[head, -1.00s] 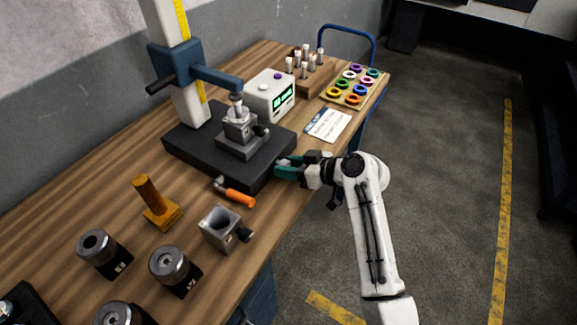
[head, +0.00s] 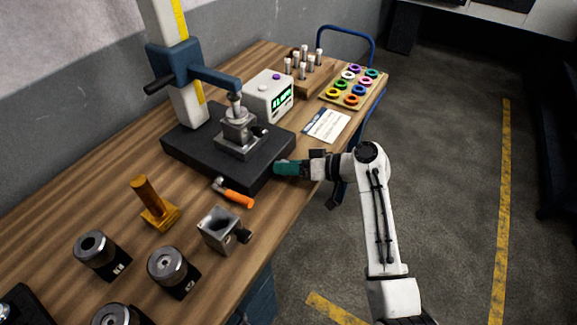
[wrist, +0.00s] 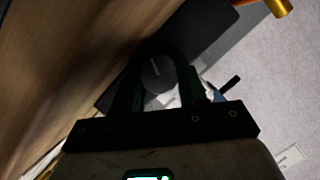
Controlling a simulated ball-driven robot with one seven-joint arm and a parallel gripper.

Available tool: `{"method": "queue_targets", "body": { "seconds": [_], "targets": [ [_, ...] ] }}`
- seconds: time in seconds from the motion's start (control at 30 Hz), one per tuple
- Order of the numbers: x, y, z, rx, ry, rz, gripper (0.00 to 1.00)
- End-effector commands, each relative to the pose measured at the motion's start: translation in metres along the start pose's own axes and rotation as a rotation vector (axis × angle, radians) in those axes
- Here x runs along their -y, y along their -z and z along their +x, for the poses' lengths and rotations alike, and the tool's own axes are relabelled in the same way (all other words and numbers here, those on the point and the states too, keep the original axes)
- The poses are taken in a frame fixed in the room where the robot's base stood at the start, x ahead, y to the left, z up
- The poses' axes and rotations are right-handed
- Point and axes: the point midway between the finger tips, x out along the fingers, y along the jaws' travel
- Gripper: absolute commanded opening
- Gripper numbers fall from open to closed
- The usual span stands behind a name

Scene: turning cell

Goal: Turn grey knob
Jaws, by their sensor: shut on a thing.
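The grey knob (wrist: 157,74) shows in the wrist view as a round disc with a light pointer line, at the black base (wrist: 190,38) of the stand. My gripper (wrist: 160,84) has its green fingers on either side of the knob and is shut on it. In the head view my gripper (head: 287,168) reaches in from the right to the right side face of the black base (head: 190,150), its fingers hiding the knob there.
A grey vise (head: 240,138) sits on the base under the blue stand arm (head: 212,78). An orange-handled tool (head: 236,196) lies close in front. A display box (head: 270,95), a card (head: 326,125) and a ring tray (head: 352,88) stand behind. Open floor is at right.

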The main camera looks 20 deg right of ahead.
Motion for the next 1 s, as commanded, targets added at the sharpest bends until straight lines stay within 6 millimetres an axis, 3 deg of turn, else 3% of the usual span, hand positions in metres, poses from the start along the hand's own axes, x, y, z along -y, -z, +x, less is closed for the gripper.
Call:
{"method": "queue_targets", "body": {
  "seconds": [0.27,0.3,0.53,1.0],
  "targets": [
    [-0.0007,-0.0003,-0.0003,0.000,-0.002,0.000,0.11],
    [-0.0007,-0.0003,-0.0003,0.000,-0.002,0.000,0.45],
    [-0.0005,-0.0001,-0.0002,0.000,-0.002,-0.001,0.67],
    [-0.0009,-0.0008,-0.0002,0.000,-0.003,-0.002,0.67]
  ]
}}
